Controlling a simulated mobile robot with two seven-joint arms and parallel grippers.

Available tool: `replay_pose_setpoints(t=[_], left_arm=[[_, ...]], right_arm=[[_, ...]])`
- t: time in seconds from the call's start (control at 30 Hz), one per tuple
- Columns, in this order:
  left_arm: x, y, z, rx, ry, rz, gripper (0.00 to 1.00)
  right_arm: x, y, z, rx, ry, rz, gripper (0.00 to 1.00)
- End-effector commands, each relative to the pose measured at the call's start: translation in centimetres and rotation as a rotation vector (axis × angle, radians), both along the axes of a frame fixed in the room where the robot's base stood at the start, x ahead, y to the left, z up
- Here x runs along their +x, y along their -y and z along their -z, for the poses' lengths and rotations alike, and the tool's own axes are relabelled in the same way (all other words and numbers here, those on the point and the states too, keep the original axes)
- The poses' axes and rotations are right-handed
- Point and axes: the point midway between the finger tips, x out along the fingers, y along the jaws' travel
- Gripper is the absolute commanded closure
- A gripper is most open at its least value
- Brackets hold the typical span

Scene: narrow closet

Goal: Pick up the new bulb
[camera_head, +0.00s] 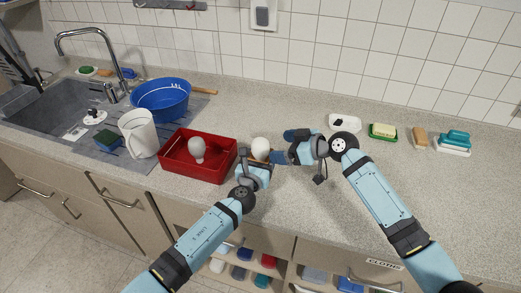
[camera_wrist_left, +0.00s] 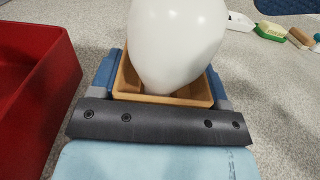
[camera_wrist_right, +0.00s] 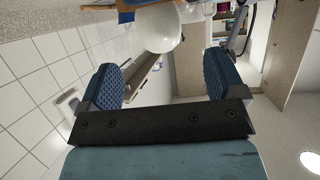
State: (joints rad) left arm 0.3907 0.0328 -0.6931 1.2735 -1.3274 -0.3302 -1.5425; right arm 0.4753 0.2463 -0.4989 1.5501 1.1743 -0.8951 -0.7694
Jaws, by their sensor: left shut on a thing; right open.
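A white bulb (camera_head: 261,148) sits upright in a small tan box (camera_wrist_left: 130,92). In the left wrist view the bulb (camera_wrist_left: 176,45) rises from the box, between my left fingers. My left gripper (camera_head: 258,162) is shut on the tan box, just right of the red tray. A second, greyer bulb (camera_head: 197,150) lies in the red tray (camera_head: 180,172). My right gripper (camera_head: 284,155) is open and empty, just right of the boxed bulb. In the right wrist view the bulb (camera_wrist_right: 159,30) shows beyond the fingertips. No label tells which bulb is new.
A white pitcher (camera_head: 138,135) and blue basin (camera_head: 161,98) stand left of the tray, by the sink (camera_head: 45,108). The counter's front right is mostly clear.

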Motion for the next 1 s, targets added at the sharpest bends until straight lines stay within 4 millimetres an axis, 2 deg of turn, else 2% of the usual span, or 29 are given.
replay_pose_setpoints(t=[0.1,0.27,0.6,0.87,1.0], left_arm=[[0.0,0.0,0.0,0.000,-0.001,-0.001,0.53],[0.0,0.0,0.1,0.000,-0.001,-0.001,0.53],[0.0,0.0,0.0,0.000,-0.001,-0.001,0.53],[0.0,0.0,0.1,0.000,-0.001,-0.001,0.53],[0.0,0.0,0.1,0.000,-0.001,0.000,0.53]], right_arm=[[0.7,-1.2,0.6,0.000,-0.002,0.001,0.11],[1.1,-2.1,1.0,0.000,-0.002,-0.001,0.11],[3.0,-5.8,2.6,0.000,-0.001,0.000,0.11],[3.1,-6.0,2.8,-0.001,0.000,0.001,0.11],[3.1,-6.0,2.8,-0.001,0.000,0.001,0.41]])
